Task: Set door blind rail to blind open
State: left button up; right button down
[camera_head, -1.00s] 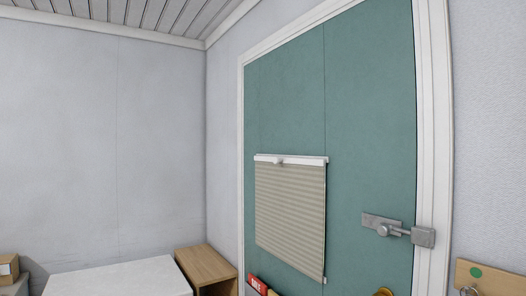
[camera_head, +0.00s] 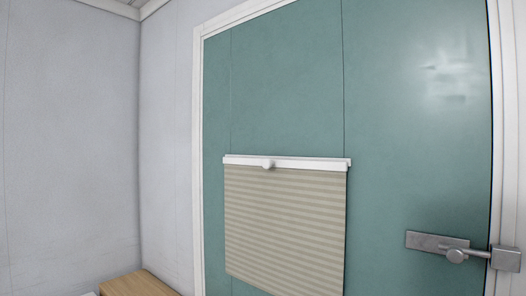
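A beige pleated blind (camera_head: 285,220) hangs on a teal door (camera_head: 400,130), spread downward from a white rail (camera_head: 310,164) along its top. A small round knob (camera_head: 268,164) sits on the rail, left of its middle. The blind's lower edge runs out of the bottom of the view. Neither of my grippers is in view.
A metal slide latch (camera_head: 455,249) with a knob is mounted at the door's right edge. A white frame (camera_head: 197,150) surrounds the door. A wooden furniture top (camera_head: 140,284) stands at the lower left by the wall. The space before the blind looks clear.

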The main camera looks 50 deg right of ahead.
aim_at(267, 163)
jog(key=z, duration=0.75)
